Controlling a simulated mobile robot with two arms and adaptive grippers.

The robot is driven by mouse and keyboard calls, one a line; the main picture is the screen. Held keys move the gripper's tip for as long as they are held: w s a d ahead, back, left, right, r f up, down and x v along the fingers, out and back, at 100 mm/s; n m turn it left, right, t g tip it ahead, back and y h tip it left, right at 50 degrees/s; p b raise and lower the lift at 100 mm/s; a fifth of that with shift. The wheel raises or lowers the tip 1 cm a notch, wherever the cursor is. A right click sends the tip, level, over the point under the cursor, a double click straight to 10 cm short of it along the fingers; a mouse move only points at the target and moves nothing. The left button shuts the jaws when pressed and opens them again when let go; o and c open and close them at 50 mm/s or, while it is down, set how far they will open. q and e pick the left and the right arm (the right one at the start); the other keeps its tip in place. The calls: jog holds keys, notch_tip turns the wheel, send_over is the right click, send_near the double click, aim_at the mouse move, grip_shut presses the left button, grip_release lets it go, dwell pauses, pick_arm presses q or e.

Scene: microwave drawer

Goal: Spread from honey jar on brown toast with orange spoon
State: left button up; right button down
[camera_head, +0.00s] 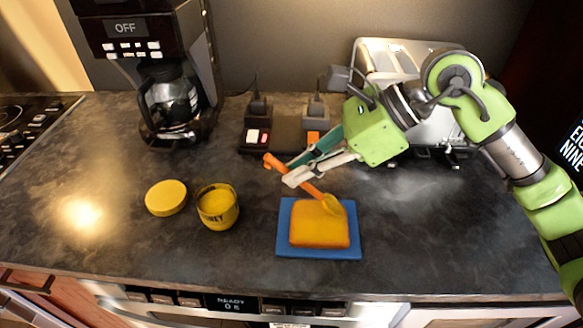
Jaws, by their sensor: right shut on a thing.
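An orange spoon (305,187) is held by its handle in my right gripper (287,174), which comes in from the right. The spoon's bowl is coated in yellow and is over or on the far right corner of the toast (319,232); I cannot tell whether it touches. The toast lies on a blue square board (286,250) and its top looks orange-yellow. The open honey jar (217,207) stands to the left of the board, with yellow honey inside. Its round yellow lid (166,198) lies on the counter left of the jar. My left gripper is not in view.
A coffee maker (160,70) with a glass pot stands at the back left. A silver toaster (390,60) is behind my right arm. The dark counter (430,240) is clear right of the board.

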aim_at(278, 161)
jog(key=shift+d, duration=0.15)
jog(key=shift+a, duration=0.2)
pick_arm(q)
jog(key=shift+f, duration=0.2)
pick_arm(e)
jog(key=shift+a+f, duration=0.1)
jog(key=shift+a, duration=1.2)
jog(key=shift+a, duration=0.1)
jog(key=shift+a, duration=1.3)
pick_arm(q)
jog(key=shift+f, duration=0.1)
pick_arm(e)
jog(key=shift+d+b, duration=0.7)
jog(key=shift+d, duration=0.7)
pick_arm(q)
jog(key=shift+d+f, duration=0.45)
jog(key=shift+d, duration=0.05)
